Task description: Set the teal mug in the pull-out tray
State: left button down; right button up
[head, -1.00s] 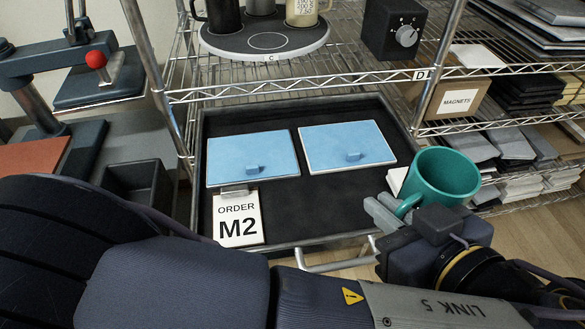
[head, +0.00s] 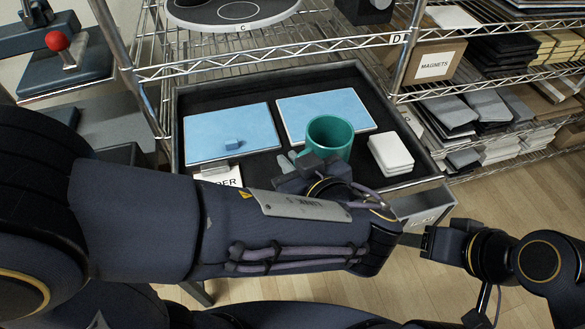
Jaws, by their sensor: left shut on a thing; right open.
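The teal mug (head: 330,135) is upright with its open top up, over the front middle of the pull-out tray (head: 426,180). I cannot tell whether its base touches the tray floor. My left gripper (head: 292,163) is shut on the teal mug at its near left side; the handle is mostly hidden. My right gripper (head: 428,242) is open and empty, low at the right, near the tray's front right corner. My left arm hides much of the tray's front edge.
Two blue-topped panels, left (head: 232,133) and right (head: 318,108), lie in the tray; the mug covers part of the right one. A white stack (head: 390,153) sits right of the mug. An order card (head: 222,176) is partly hidden. Wire shelving (head: 270,62) rises behind.

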pick_arm(q)
jog(key=shift+f, duration=1.05)
jog(key=shift+f+b, duration=0.2)
jog(key=shift+b, duration=0.15)
jog(key=c, duration=1.5)
grip_release()
jog(key=shift+r+p, duration=0.45)
jog(key=shift+p, duration=0.1)
jog(key=v, duration=1.2)
jog(key=shift+f+b, duration=0.25)
jog(key=shift+b, duration=0.1)
